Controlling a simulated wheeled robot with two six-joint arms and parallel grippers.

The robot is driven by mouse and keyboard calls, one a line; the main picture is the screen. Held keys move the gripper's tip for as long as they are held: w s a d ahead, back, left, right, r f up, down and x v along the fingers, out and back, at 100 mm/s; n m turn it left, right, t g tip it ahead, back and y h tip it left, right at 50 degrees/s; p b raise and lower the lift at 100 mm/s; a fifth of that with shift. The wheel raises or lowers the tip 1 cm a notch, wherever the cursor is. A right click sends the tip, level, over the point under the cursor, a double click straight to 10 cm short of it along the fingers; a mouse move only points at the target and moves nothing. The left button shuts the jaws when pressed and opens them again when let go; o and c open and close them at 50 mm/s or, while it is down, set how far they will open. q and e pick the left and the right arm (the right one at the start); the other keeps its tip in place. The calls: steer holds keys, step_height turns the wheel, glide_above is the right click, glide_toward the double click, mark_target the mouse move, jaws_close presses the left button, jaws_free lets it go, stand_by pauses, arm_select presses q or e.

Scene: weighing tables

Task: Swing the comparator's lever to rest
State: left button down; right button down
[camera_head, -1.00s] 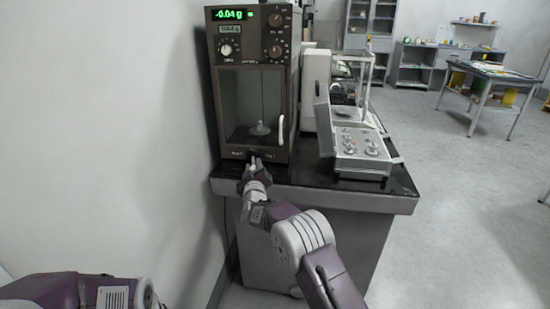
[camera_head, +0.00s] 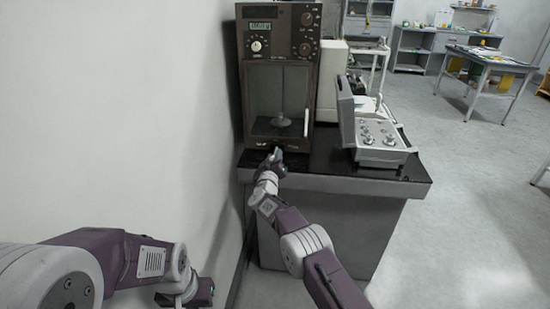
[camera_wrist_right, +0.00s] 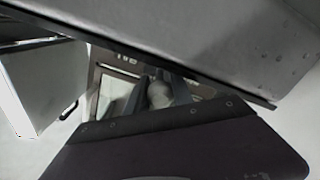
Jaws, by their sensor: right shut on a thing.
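The comparator (camera_head: 247,95) is a tall brown cabinet with a display and knobs at the top and a glass-fronted chamber below. A weight (camera_head: 281,121) hangs in the chamber. Its display (camera_head: 260,26) is dark, with no lit green digits. My right gripper (camera_head: 275,155) is at the bottom front of the cabinet, shut on the lever, which it mostly hides. In the right wrist view a rounded grey lever end (camera_wrist_right: 158,94) shows between the fingers. My left gripper (camera_head: 205,292) is low at the left, far from the comparator, its fingers too unclear to read.
The comparator stands on a dark-topped table (camera_head: 330,176). An open grey case of weights (camera_head: 378,150) lies to its right. A white wall is close on the left. Another table (camera_head: 490,62) stands far right, with open floor between.

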steer(key=shift+r, duration=0.2)
steer(key=c, duration=1.4)
jaws_free()
steer(key=shift+a, duration=0.1)
steer(key=shift+c, duration=0.2)
steer(key=shift+w+f, duration=0.15)
steer(key=shift+s+p, duration=0.4)
steer(key=shift+s, duration=0.25)
steer(key=shift+s+a+p, duration=0.2)
steer(key=shift+s+p, duration=0.15)
steer(key=shift+s, duration=0.5)
steer(key=s+a+b, duration=0.1)
steer(key=s+b, duration=0.5)
steer(key=b, duration=0.2)
